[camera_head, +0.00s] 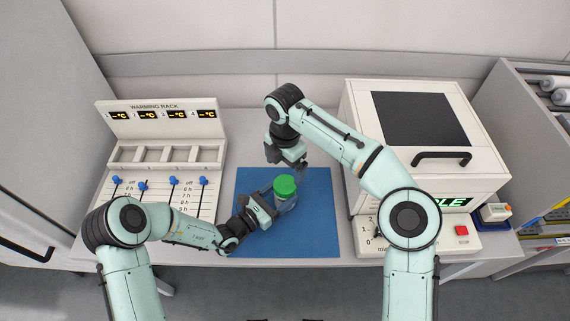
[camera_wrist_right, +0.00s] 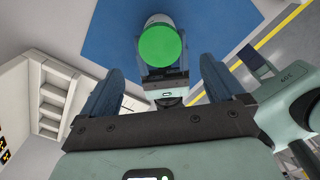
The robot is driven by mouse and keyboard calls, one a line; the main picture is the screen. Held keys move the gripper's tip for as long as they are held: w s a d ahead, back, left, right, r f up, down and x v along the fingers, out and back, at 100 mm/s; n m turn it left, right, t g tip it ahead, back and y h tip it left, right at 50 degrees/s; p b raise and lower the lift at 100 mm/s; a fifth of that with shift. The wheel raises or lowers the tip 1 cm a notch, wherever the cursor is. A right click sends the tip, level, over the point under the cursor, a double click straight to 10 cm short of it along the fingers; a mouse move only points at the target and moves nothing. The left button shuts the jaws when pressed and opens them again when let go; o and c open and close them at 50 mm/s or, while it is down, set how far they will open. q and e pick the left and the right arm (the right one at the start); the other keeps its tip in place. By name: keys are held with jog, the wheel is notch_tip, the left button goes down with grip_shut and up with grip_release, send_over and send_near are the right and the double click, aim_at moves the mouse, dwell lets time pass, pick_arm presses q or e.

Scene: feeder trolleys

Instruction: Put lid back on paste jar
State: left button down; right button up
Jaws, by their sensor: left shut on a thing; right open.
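The lid also shows in the right wrist view (camera_wrist_right: 161,46), ahead of the fingers. My left gripper (camera_head: 271,200) reaches in from the left and is shut on the jar's body below the lid. My right gripper (camera_head: 291,163) is open and empty, behind and above the jar, apart from the lid.
A warming rack (camera_head: 155,120) with blue sliders stands at the left. A white oven-like machine (camera_head: 425,100) with a dark window and green display stands at the right. The mat's right half and front are clear. A shelf trolley (camera_head: 535,95) is at the far right.

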aim_at(285, 184)
jog(key=shift+f, duration=4)
jog(key=c, duration=1.1)
jog(key=m, duration=0.5)
jog(key=o, duration=1.2)
jog(key=shift+c, duration=0.2)
